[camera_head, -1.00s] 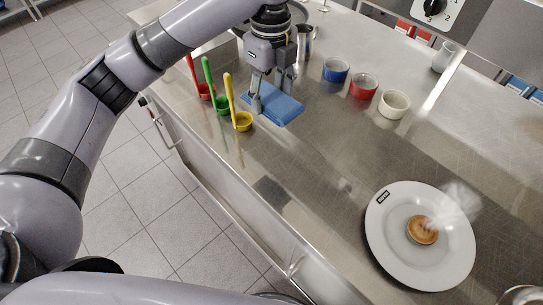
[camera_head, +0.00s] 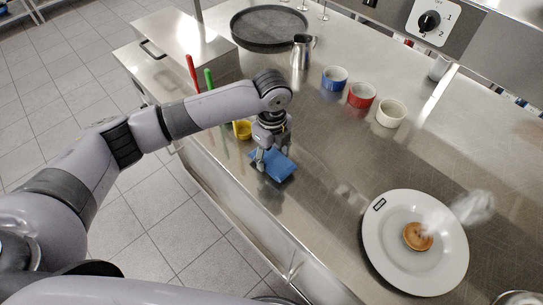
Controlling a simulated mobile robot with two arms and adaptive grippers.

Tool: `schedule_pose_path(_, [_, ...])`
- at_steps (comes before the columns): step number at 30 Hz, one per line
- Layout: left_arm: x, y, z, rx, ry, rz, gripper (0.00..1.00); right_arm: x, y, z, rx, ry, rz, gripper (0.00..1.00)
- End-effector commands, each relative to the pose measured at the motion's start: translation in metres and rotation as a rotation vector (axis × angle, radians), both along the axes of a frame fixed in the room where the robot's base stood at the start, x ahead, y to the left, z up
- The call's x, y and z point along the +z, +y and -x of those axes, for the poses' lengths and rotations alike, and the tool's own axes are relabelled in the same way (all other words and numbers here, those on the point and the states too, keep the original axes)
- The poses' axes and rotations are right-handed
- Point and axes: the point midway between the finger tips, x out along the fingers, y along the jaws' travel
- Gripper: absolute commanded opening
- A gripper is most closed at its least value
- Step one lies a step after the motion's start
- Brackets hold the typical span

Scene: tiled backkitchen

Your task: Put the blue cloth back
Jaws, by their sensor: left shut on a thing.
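The blue cloth (camera_head: 275,168) is a flat, folded blue pad near the front edge of the steel counter, left of the white plate. My left gripper (camera_head: 273,158) points down over it and is shut on it, with its fingers at the cloth's upper part. The cloth is at or just above the counter; I cannot tell if it touches. My right gripper is not in view.
A white plate (camera_head: 382,256) with a small steaming brown item (camera_head: 418,236) stands at the right. Blue (camera_head: 333,79), red (camera_head: 361,96) and cream (camera_head: 391,115) bowls stand behind. A yellow cup (camera_head: 242,130) is close left of my gripper. The counter's middle is clear.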

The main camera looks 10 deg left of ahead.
Motion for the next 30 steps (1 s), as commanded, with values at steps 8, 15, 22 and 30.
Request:
schedule_pose_path(8, [-0.019, 0.0, 0.0, -0.001, -0.002, 0.001, 0.32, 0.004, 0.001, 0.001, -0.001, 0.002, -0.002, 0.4])
schedule_pose_path(15, [-0.021, 0.0, 0.0, -0.001, -0.001, 0.001, 0.32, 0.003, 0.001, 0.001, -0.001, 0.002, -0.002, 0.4])
schedule_pose_path(22, [-0.022, 0.0, 0.0, 0.0, -0.001, 0.0, 0.67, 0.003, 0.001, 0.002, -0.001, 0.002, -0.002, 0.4])
schedule_pose_path(30, [-0.022, 0.0, 0.0, 0.0, -0.001, 0.0, 0.74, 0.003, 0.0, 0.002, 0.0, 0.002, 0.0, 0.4])
